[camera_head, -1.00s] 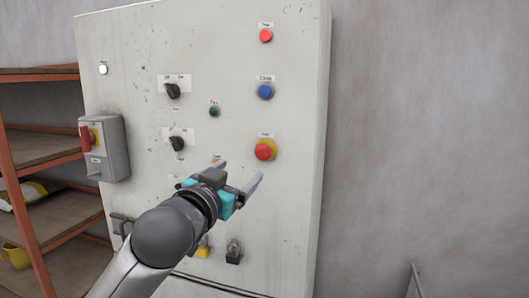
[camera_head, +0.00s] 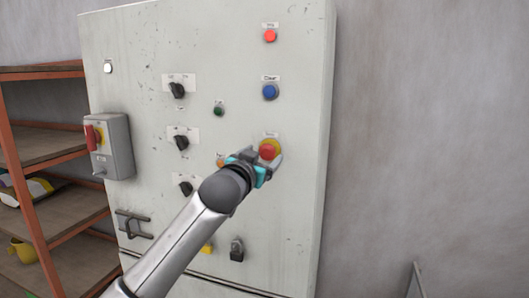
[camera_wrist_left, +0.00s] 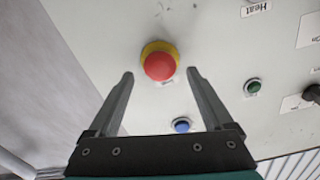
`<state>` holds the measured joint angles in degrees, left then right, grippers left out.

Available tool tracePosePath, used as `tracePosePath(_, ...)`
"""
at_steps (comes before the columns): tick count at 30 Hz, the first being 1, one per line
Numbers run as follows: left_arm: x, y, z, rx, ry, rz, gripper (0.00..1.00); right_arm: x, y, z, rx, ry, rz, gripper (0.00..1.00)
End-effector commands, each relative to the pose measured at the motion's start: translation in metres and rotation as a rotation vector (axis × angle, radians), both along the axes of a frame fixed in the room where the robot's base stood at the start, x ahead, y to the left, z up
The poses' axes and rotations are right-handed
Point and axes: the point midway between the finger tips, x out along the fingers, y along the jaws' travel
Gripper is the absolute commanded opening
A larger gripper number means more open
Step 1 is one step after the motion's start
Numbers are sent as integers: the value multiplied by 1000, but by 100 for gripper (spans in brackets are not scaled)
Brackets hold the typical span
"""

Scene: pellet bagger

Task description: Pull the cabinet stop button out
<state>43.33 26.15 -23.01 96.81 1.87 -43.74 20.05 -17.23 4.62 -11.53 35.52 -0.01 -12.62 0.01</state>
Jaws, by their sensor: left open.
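The stop button is a red mushroom head (camera_head: 267,152) on a yellow collar, on the right part of the grey cabinet front (camera_head: 230,60). In the left wrist view the red head (camera_wrist_left: 159,66) shows just beyond and between the two fingertips. My left gripper (camera_head: 272,158) is open at the button, its fingers pointing at the panel. In the left wrist view the open jaws (camera_wrist_left: 158,74) hold nothing, and I cannot tell whether a finger touches the button. In the head view the gripper partly covers the button's lower left. My right gripper is not in view.
Above the stop button are a blue button (camera_head: 270,91) and a red button (camera_head: 270,36). Black rotary switches (camera_head: 181,142) and a green button (camera_head: 219,110) sit to the left. A red-handled isolator box (camera_head: 112,145) and a shelf rack (camera_head: 45,145) stand further left. The wall at right is clear.

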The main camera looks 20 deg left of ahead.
Motion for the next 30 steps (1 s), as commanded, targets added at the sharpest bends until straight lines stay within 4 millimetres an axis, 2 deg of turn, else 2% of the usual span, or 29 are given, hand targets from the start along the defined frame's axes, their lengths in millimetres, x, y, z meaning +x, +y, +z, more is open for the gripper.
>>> tracePosePath(7,17,-1,1,-1,0,0,85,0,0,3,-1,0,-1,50)
tracePosePath(19,21,-1,0,0,0,0,85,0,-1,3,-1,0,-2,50)
tracePosePath(30,20,-1,0,0,0,0,43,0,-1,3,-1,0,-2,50)
